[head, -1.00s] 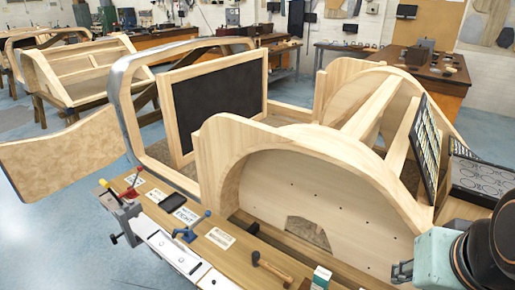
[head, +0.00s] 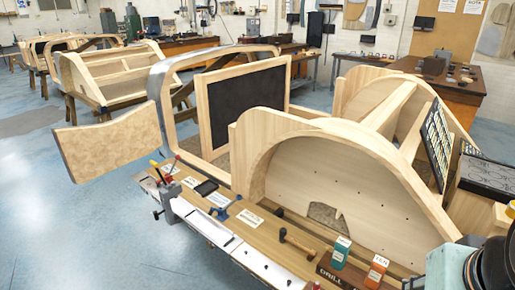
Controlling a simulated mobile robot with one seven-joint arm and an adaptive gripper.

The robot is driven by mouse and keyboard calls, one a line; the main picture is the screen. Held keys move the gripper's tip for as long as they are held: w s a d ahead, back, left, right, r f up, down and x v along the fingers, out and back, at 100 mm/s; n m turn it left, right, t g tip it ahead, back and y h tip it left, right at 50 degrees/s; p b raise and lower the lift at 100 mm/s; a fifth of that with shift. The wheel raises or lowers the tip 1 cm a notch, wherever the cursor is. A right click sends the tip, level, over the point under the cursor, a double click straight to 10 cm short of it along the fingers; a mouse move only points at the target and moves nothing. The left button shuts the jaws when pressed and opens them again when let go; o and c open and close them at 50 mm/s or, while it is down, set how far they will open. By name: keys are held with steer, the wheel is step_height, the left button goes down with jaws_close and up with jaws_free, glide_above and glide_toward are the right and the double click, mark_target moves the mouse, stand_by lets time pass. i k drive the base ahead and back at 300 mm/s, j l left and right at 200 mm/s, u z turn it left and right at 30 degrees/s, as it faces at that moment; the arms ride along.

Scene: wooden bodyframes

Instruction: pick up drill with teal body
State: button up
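I cannot make out a drill with a teal body in the head view. A dark strip with white lettering that seems to read "DRILL" (head: 331,275) lies at the front of the wooden bench (head: 268,243). A small teal and white box (head: 340,253) stands behind it, with an orange and white box (head: 375,271) to its right. My gripper (head: 416,283) shows only as a dark piece at the bottom edge, right of the boxes. Its fingertips are cut off, so its opening is hidden.
A mallet (head: 297,241), a blue clamp-like tool (head: 222,212) and a dark flat device (head: 206,188) lie along the bench. A large wooden bodyframe (head: 340,160) rises behind it. The blue floor (head: 80,240) is clear at lower left.

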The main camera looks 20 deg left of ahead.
mark_target(342, 246)
steer(key=k+u, duration=0.1)
steer(key=u, duration=1)
steer(key=l+u, duration=0.15)
steer(key=u, duration=0.3)
steer(key=l+u, duration=0.15)
steer(key=u, duration=0.35)
steer(key=i+l, duration=0.4)
steer(key=l, duration=0.2)
steer(key=k, duration=0.2)
steer(key=i+j, duration=0.1)
steer(key=z, duration=1.65)
steer(key=i+j+z, duration=0.25)
steer(key=j+z, duration=0.3)
steer(key=j, duration=0.15)
